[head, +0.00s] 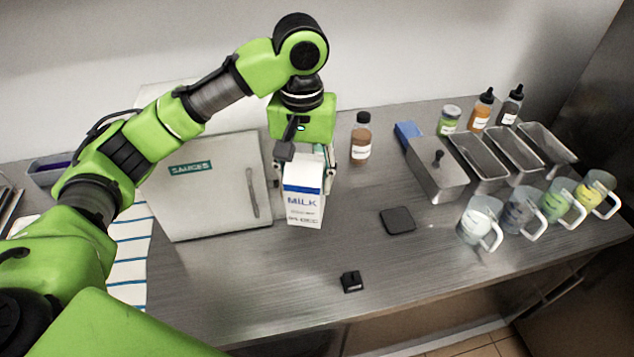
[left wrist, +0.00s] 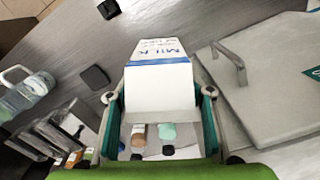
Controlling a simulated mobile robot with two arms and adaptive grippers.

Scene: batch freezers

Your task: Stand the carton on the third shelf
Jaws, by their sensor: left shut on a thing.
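The white milk carton (head: 304,208) with a blue stripe is upright, in front of the right part of the cabinet door in the head view. My left gripper (head: 307,172) comes down from above and is shut on its upper part. The carton also shows between the fingers in the left wrist view (left wrist: 160,88). I cannot tell whether its base touches the counter. No third shelf shows. A grey cabinet door (head: 215,205) labelled SAUCES, with a vertical handle, appears shut. My right gripper is not in view.
A brown bottle (head: 361,140) stands right of the gripper. A dark square pad (head: 397,220) and a small black block (head: 351,281) lie on the counter (head: 270,290). Metal bins (head: 438,180) and several jugs (head: 480,222) fill the right. The front middle is mostly clear.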

